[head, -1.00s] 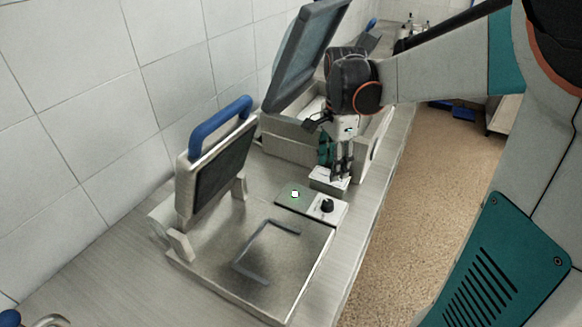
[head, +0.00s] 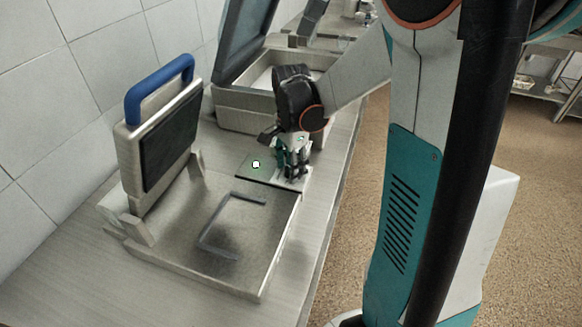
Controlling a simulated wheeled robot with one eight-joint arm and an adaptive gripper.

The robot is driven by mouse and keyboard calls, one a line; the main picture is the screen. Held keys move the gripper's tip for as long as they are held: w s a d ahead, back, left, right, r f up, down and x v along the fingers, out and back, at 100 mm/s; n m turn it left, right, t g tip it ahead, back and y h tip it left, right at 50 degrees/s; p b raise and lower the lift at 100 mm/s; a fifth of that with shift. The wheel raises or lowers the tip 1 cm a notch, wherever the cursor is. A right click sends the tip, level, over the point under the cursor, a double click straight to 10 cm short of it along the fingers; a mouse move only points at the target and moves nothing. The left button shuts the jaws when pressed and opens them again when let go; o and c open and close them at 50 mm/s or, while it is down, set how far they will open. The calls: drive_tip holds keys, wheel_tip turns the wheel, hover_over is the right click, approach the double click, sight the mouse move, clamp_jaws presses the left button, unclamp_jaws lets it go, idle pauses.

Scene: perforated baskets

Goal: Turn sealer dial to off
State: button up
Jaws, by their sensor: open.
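The sealer (head: 262,287) stands on the counter with its lid (head: 165,130) raised; the lid has a dark pad and a blue handle (head: 160,88). A green panel with a small white button (head: 256,164) lies at the sealer's far right corner, beside a pale dial plate (head: 300,184). My gripper (head: 293,176) points down over that plate, with its open fingers around or right at the black dial. The fingers hide most of the dial, so its setting and any contact cannot be told.
A second machine (head: 240,112) with a raised grey lid (head: 240,45) stands behind my gripper. A tiled wall (head: 60,120) runs along the left. The counter (head: 60,275) is clear at the front left. Its right edge drops to the floor.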

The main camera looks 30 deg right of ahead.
drive_tip(key=shift+c, duration=0.6)
drive_tip(key=c, duration=1)
drive_tip(key=shift+o, duration=0.2)
drive_tip(key=shift+n, duration=0.4)
drive_tip(key=n+p, duration=0.1)
drive_tip(key=n, duration=0.8)
drive_tip(key=shift+p, duration=0.4)
drive_tip(key=n, duration=0.7)
drive_tip(key=shift+n+p, duration=0.3)
drive_tip(key=shift+p, duration=0.05)
drive_tip(key=n, duration=0.6)
drive_tip(key=shift+n, duration=0.4)
